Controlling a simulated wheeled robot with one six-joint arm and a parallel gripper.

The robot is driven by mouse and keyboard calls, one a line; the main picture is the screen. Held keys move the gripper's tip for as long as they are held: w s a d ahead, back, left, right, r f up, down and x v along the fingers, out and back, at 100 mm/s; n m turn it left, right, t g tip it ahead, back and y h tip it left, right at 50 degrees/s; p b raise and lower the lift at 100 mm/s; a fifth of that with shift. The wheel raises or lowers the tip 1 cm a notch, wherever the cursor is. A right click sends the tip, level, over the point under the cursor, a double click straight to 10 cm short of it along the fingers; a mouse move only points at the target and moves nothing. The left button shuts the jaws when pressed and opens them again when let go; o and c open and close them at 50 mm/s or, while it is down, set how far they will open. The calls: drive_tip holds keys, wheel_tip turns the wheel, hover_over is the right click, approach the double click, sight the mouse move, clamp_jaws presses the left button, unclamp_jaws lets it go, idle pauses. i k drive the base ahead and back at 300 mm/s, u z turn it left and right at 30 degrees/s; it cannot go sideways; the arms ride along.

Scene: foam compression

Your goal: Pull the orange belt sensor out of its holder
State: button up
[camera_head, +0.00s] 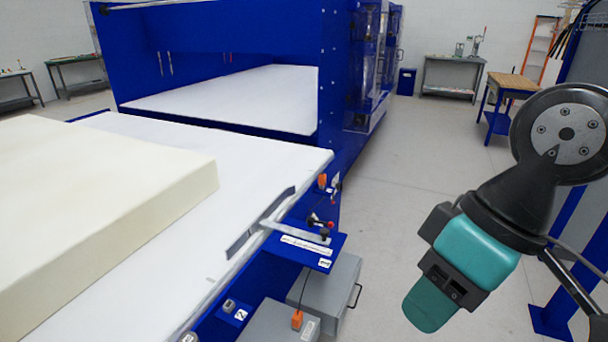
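A small orange block (322,181) sits at the far right edge of the conveyor, by its blue frame. My gripper (430,305), teal and black, hangs at the right, pointing down and left. It is well apart from both orange pieces, over the floor. Its finger gap does not show clearly, and I see nothing held.
A large cream foam block (105,190) lies on the white conveyor belt (150,275). A blue bracket (312,247) with knobs juts from the conveyor side above grey boxes (332,286). A blue press stands behind. Open floor lies between conveyor and arm; a blue post stands far right.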

sight(322, 177)
drive_tip(key=z, duration=0.5)
drive_tip(key=i, duration=0.75)
drive_tip(key=z, duration=0.55)
drive_tip(key=i, duration=1.4)
drive_tip(key=u, duration=1.35)
drive_tip(key=i, duration=0.5)
drive_tip(key=u, duration=0.5)
